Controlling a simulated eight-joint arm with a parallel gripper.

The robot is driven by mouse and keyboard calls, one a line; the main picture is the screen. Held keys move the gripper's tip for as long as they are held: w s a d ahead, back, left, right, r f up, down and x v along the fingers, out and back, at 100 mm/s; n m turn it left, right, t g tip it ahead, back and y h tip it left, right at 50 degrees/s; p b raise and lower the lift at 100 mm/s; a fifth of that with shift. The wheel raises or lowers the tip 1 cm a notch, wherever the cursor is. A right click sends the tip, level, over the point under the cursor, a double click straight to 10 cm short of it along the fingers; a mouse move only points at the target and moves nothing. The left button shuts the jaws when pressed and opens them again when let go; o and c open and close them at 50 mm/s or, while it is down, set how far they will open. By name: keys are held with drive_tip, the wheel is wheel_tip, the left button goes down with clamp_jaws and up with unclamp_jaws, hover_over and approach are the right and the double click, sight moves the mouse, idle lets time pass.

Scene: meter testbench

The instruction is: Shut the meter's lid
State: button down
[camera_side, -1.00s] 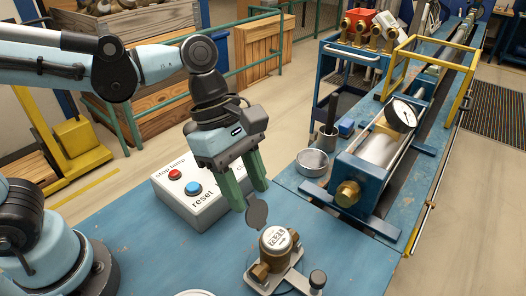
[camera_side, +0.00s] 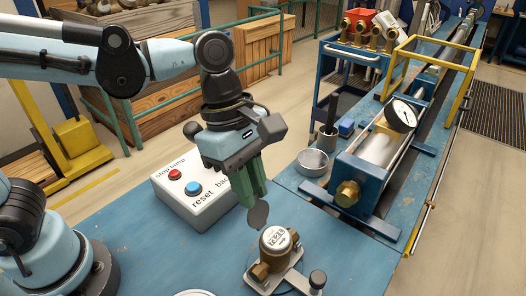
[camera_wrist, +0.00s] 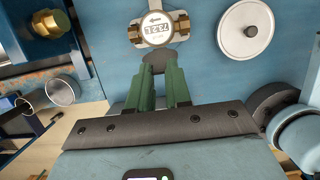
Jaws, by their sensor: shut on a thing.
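The brass meter (camera_side: 264,243) sits upright on a small bench fixture at the front centre, its white number dial (camera_side: 276,238) uncovered. It also shows at the top of the wrist view (camera_wrist: 157,25). The lid, a dark grey disc (camera_side: 258,216), stands raised at the meter's side nearest my gripper. My gripper (camera_side: 255,202) points down with its green fingers close together, shut on the lid just above and left of the dial. In the wrist view the lid (camera_wrist: 153,57) shows at the fingertips; its hinge and part of its edge are hidden.
A white button box (camera_side: 200,205) with red and blue buttons stands left of my gripper. A metal cup (camera_side: 313,163) and a blue bench rig with a gauge (camera_side: 401,115) are at the right.

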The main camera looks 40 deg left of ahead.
drive_tip(key=d+y, duration=0.1)
drive_tip(key=y, duration=0.1)
drive_tip(key=d+y, duration=0.2)
drive_tip(key=shift+d+r, duration=0.15)
drive_tip(key=shift+d, duration=0.1)
drive_tip(key=y, duration=0.1)
drive_tip(key=d+y, duration=0.1)
drive_tip(key=shift+d+f+y, duration=0.2)
drive_tip(key=shift+d+y, duration=0.1)
drive_tip(key=shift+d+f+y, duration=0.3)
drive_tip(key=shift+d+y, duration=0.45)
drive_tip(key=shift+y, duration=0.45)
drive_tip(key=c, duration=1)
unclamp_jaws()
drive_tip(key=shift+c, duration=0.2)
drive_tip(key=v, duration=1.2)
